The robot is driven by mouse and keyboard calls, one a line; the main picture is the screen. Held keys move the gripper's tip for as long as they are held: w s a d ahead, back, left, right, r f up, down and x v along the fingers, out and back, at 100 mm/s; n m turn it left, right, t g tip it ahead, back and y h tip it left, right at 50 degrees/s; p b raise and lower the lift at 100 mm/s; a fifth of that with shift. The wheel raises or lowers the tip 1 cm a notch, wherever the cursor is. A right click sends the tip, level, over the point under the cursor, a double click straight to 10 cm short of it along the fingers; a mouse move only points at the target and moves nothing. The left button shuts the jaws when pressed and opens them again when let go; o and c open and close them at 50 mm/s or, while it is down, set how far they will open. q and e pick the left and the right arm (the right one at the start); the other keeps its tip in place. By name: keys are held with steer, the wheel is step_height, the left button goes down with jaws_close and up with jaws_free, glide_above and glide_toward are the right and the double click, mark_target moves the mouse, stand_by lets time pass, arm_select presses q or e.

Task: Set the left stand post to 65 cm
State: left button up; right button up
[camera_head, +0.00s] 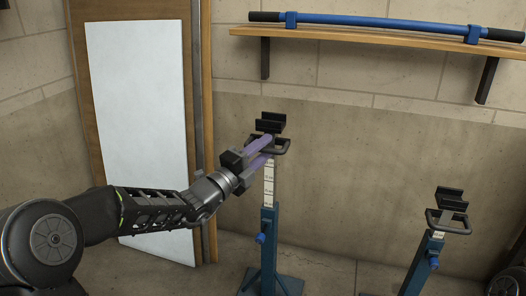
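The left stand has a blue post with a base on the floor. A pale scale strip (269,185) shows above its blue sleeve (268,225), too small to read. A blue knob (260,239) sits on the sleeve's side. On top are a dark cradle (270,122) and a dark loop handle (284,147). My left gripper (269,149) is at the left part of this handle, its two purple fingers apart, one above the other. The fingers hide part of the handle, and I cannot tell whether they touch it. My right gripper is not in view.
A second blue stand (417,268) with a lower cradle (450,199) stands at the right. A wooden shelf (390,41) on the wall carries a blue bar (380,21) with black ends. A white panel (140,130) is behind my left arm. The floor between the stands looks clear.

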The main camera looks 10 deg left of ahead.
arm_select(q)
steer(key=shift+c, duration=0.2)
jaws_close()
stand_by(1.1)
